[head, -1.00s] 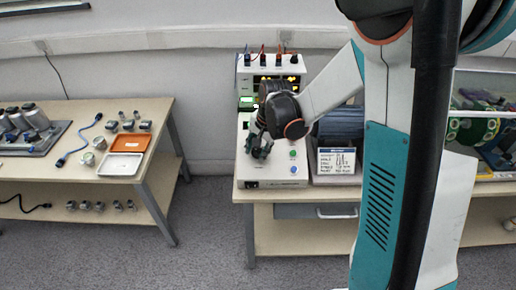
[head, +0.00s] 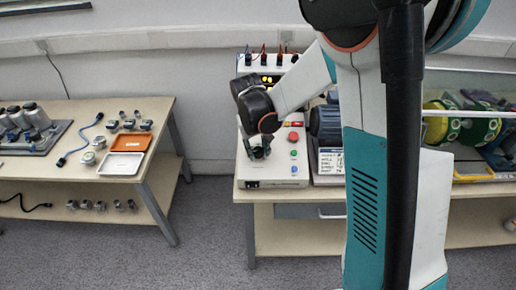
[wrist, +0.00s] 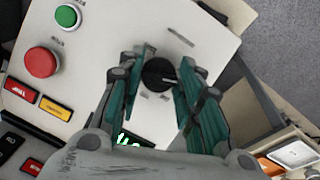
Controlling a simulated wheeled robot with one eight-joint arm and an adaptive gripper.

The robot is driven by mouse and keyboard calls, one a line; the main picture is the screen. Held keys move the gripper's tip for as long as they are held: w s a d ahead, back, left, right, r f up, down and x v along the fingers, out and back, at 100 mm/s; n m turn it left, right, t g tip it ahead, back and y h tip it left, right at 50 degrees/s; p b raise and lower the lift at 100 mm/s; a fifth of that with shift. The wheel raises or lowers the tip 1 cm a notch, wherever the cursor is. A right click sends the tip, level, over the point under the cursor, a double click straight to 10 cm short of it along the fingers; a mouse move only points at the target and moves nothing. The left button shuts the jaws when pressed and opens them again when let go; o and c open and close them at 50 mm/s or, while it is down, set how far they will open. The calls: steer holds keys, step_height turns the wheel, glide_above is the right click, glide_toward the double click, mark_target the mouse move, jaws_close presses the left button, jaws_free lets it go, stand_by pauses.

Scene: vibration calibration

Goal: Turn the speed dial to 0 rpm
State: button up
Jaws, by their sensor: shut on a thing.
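The black speed dial (wrist: 158,74) sits on the sloped face of a white control box (head: 270,178), with a pale pointer mark on it. My gripper (wrist: 164,72) has its teal-padded fingers on both sides of the dial in the wrist view and is shut on it. In the head view my gripper (head: 258,152) is over the left part of the box face, and the dial is hidden behind it. A lit green display (wrist: 128,139) is partly covered by my gripper in the wrist view, and its digits cannot be read.
A red button (wrist: 41,62) and a green button (wrist: 67,16) are on the same face beside my gripper. A power supply with cables (head: 267,62) stands behind the box. A dark motor (head: 325,122) is to the right. The left table (head: 75,180) holds small parts and an orange tray.

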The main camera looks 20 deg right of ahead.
steer(key=n, duration=0.2)
steer(key=n+h, duration=0.1)
steer(key=n, duration=0.1)
steer(key=shift+n+h, duration=0.3)
stand_by(0.4)
steer(key=o, duration=1)
steer(key=shift+a, duration=0.1)
steer(key=v, duration=1.2)
steer(key=shift+s, duration=0.3)
